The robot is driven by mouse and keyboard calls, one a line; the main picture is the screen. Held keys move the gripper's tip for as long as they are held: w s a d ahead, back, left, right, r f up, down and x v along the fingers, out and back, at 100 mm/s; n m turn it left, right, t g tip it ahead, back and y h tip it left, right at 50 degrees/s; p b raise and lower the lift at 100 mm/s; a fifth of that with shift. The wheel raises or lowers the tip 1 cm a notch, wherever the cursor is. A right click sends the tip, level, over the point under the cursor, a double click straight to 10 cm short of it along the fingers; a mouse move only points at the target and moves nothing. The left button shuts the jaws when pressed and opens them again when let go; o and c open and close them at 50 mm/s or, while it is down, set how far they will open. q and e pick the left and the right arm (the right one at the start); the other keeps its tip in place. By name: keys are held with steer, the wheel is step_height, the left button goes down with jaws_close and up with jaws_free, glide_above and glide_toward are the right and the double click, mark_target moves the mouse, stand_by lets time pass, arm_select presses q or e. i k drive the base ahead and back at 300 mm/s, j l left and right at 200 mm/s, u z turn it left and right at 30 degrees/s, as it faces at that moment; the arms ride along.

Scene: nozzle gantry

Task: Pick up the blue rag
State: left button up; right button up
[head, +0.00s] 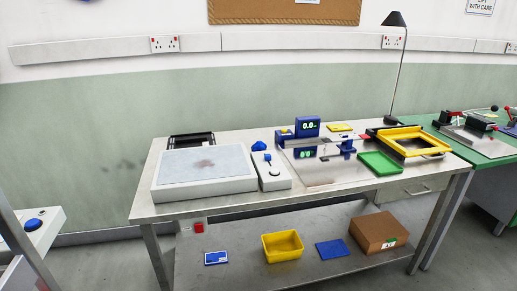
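A small crumpled-looking blue thing (258,147), which may be the blue rag, lies at the back end of a white control box (273,173) on the steel table (325,196). A flat blue piece (332,250) lies on the lower shelf (300,275) between a yellow bin and a cardboard box; it could also be cloth, and I cannot tell for sure. Neither of my grippers shows in the head view.
A white slab (204,172) with a grey top stands left of the control box. A blue display unit (307,127), green tray (381,162) and yellow frame (413,141) stand to the right. The yellow bin (283,246) and cardboard box (378,231) are below. A lamp (395,19) stands behind.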

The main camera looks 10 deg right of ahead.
mark_target(260, 146)
steer(key=i+l+u, duration=0.4)
steer(key=l, duration=0.25)
steer(key=i+l+u, duration=0.15)
steer(key=l, duration=0.25)
